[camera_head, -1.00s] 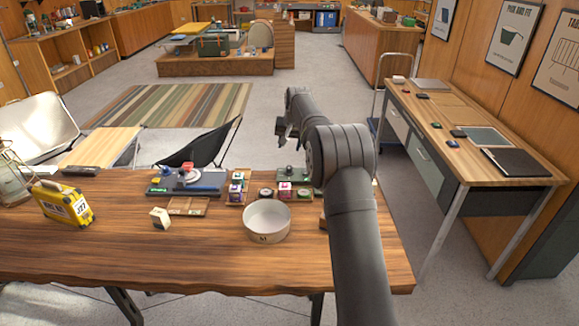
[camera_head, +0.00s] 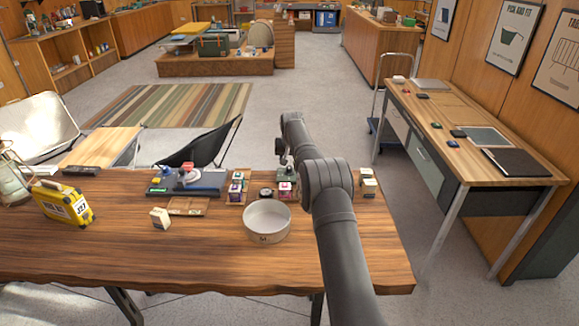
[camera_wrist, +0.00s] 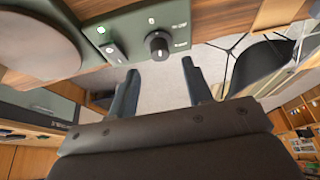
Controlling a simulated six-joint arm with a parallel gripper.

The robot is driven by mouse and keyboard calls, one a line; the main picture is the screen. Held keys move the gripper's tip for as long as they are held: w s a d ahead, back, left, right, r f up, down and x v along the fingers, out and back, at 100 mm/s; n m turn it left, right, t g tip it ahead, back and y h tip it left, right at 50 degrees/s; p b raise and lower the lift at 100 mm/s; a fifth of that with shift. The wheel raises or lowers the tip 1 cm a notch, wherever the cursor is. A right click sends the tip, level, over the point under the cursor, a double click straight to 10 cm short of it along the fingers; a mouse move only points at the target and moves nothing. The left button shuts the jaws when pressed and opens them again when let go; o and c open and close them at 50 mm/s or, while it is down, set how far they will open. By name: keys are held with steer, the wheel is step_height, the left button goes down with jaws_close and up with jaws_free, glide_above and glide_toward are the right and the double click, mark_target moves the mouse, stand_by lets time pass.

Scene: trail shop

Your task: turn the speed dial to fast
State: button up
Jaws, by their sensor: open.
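The speed dial (camera_wrist: 158,44) is a black round knob with a pale pointer mark on a grey-green panel (camera_wrist: 135,30) in the wrist view. Small white lettering beside it is too blurred to read. My gripper (camera_wrist: 160,67) is open and empty, its two dark fingers apart, with the dial just beyond the fingertips and between them in the picture. No contact shows. In the head view my gripper (camera_head: 283,152) hangs over the back edge of the table, by the grey-green device (camera_head: 284,173), which the arm and small boxes partly hide.
A switch (camera_wrist: 112,52) and a round disc (camera_wrist: 35,45) lie beside the dial. The front of the table is clear.

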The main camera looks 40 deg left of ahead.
mark_target(289, 167)
steer(key=shift+x, duration=2.35)
steer(key=shift+c, duration=0.3)
